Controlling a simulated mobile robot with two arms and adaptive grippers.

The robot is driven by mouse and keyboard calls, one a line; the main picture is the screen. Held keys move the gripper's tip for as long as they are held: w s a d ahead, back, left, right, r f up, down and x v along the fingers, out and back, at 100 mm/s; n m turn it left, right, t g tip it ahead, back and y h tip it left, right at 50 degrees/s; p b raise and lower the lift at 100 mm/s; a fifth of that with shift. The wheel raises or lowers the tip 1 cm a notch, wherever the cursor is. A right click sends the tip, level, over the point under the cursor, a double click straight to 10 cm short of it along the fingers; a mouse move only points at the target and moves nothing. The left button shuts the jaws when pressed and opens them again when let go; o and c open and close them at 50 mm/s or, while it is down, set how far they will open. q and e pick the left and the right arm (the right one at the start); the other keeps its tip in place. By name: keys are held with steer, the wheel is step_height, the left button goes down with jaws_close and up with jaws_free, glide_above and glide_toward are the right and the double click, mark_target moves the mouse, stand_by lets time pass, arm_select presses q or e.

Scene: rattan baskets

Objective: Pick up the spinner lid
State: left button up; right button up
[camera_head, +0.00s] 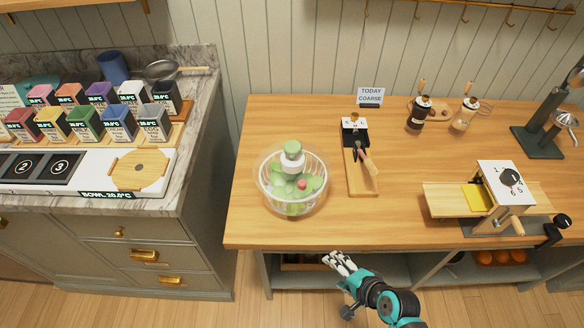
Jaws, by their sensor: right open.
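The spinner lid (293,157) is clear with a green and white knob on top. It sits on a clear salad spinner bowl (291,197) near the left front of the wooden table. Green leaves and a small red piece show inside through the clear walls. My right gripper (337,258) is open and empty, in front of the table's front edge, below and to the right of the spinner. It is apart from the lid. My left gripper is not in view.
A wooden board with a black-and-white device (355,132) stands right of the spinner. A slicer with a numbered dial (509,180) is at the right. Two small grinders (419,112) stand behind. A counter with coloured boxes (85,122) is at the left.

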step_height(320, 180, up, 3)
steer(key=w+a+m, duration=0.1)
steer(key=m, duration=0.1)
steer(key=m+t+y, duration=0.4)
steer(key=m+t, duration=0.3)
steer(key=m, duration=0.9)
glide_toward(298, 152)
steer(key=p+x, duration=0.2)
steer(key=x, duration=0.4)
steer(key=shift+w+a+p, duration=0.1)
steer(key=shift+a+p, duration=0.15)
steer(key=shift+p, duration=0.15)
steer(key=shift+x, duration=2.95)
steer(key=shift+d, duration=0.15)
steer(key=c, duration=0.3)
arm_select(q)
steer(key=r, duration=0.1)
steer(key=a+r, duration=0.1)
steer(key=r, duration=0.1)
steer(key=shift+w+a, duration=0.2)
arm_select(e)
steer(key=shift+r, duration=0.1)
jaws_close()
